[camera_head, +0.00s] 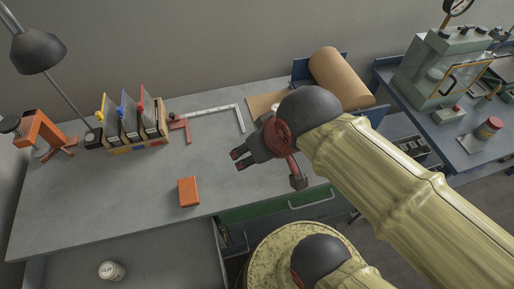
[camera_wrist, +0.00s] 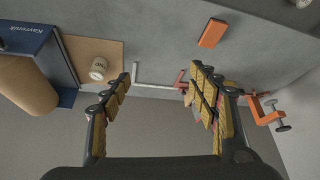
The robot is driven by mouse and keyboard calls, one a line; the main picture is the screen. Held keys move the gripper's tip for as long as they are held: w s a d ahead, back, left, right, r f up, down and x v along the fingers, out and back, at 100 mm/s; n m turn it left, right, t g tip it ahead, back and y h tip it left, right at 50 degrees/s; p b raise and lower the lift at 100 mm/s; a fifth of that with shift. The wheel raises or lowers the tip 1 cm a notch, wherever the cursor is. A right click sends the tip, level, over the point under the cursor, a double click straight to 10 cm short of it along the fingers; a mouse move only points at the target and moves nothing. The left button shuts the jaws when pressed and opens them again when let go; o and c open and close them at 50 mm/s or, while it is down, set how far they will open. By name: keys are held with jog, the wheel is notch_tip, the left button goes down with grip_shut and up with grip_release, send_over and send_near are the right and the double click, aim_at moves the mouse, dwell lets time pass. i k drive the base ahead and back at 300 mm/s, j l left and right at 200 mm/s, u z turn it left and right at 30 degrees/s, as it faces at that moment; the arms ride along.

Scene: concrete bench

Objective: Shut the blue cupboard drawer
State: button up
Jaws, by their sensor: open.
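No drawer plainly marked as the blue cupboard's can be made out. A blue-edged unit (camera_head: 382,82) stands right of the bench, and a part that looks like an open drawer (camera_head: 418,148) shows below it, partly hidden by my arm. Under the bench's front edge is a green drawer front (camera_head: 275,208) with a pale bar handle, also partly covered by my arm. My gripper (camera_head: 237,159) is above the bench top, up and left of the green front and well away from the blue unit. In the wrist view its fingers (camera_wrist: 160,80) are apart with nothing between them.
An orange box (camera_head: 189,191), a steel square (camera_head: 215,112), a file rack (camera_head: 137,145), an orange clamp (camera_head: 42,132) and a lamp (camera_head: 38,52) are on the bench. A brown roll (camera_head: 340,78) lies at the back. A can (camera_head: 111,270) sits lower left. The bench's left front is clear.

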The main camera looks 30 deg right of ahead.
aim_at(188, 255)
jog(key=u, duration=2.4)
jog(key=i+j, duration=0.65)
jog(key=j, duration=0.3)
jog(key=i, duration=0.5)
